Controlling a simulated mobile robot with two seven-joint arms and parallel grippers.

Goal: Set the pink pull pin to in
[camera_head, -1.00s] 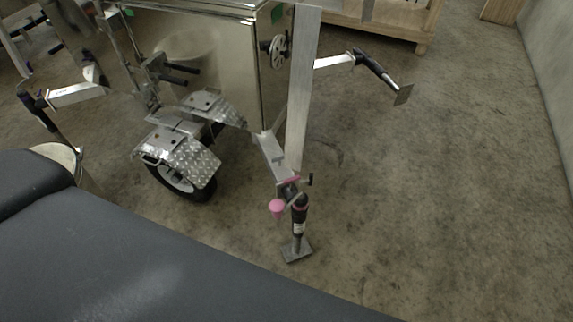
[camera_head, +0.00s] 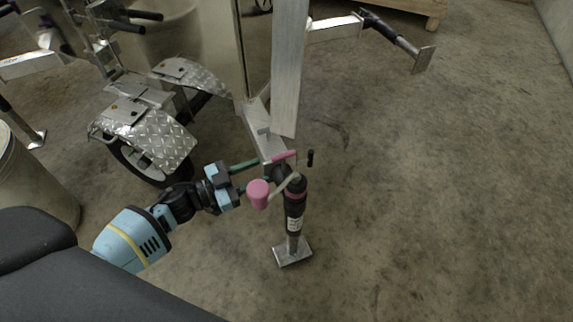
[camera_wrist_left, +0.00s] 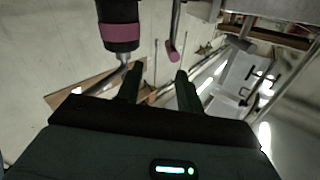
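A black trailer jack (camera_head: 294,208) stands upright on a square foot plate at the tip of the trailer tongue. A narrow pink piece (camera_head: 285,156), apparently the pull pin, lies across the tongue's end above it. A pink crank knob (camera_head: 258,194) sticks out left on a grey arm. My left gripper (camera_head: 254,174) comes in from the left, open and empty, its fingers just left of the tongue end, near the pink pieces. In the left wrist view a thin pink-ended part (camera_wrist_left: 173,52) shows ahead between the open fingers (camera_wrist_left: 158,84); which pink piece it is, I cannot tell.
A tall aluminium post (camera_head: 289,70) rises behind the tongue. Another jack (camera_head: 395,40) sticks out at the upper right. The concrete floor on the right is clear.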

